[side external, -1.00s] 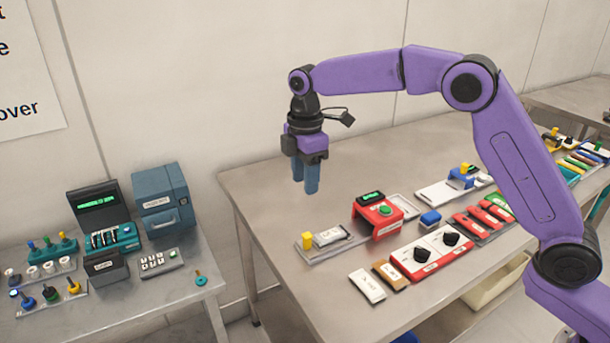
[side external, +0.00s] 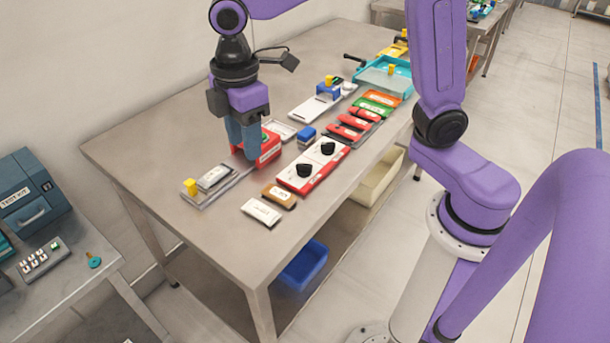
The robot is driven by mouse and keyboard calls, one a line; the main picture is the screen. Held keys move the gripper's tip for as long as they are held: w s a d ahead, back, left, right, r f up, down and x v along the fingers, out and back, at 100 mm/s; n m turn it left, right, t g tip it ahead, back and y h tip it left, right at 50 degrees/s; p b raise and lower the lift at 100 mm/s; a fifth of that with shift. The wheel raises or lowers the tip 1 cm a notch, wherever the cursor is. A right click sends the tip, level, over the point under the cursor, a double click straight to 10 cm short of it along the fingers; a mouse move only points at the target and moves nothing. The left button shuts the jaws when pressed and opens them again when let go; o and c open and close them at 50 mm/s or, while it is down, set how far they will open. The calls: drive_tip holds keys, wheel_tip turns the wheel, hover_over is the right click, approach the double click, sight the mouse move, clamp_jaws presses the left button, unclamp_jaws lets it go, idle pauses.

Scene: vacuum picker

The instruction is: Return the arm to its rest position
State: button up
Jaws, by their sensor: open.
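My gripper (side external: 242,152) has a purple body and two blue fingers pointing down. The fingers are apart and nothing shows between them. It hangs over the metal table (side external: 150,130), and its fingertips overlap the red box (side external: 267,152) with a green button in this view. I cannot tell how high above the table the tips are. My purple arm rises out of the top of the picture and comes back down to its base on the right, so its upper joints are out of view.
Several red and green pieces lie toward the right. The left part of the tabletop is bare. A blue bin (side external: 303,265) sits underneath.

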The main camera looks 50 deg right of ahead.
drive_tip(key=s+d+f+m, duration=0.1)
drive_tip(key=s+d+f, duration=0.1)
drive_tip(key=s+d, duration=0.4)
drive_tip(key=s+d+f+m, duration=0.1)
drive_tip(key=s+d, duration=0.6)
drive_tip(key=s, duration=0.7)
drive_tip(key=shift+s+d+f+m, duration=0.15)
drive_tip(key=shift+s+f+m, duration=0.2)
drive_tip(key=shift+f, duration=0.2)
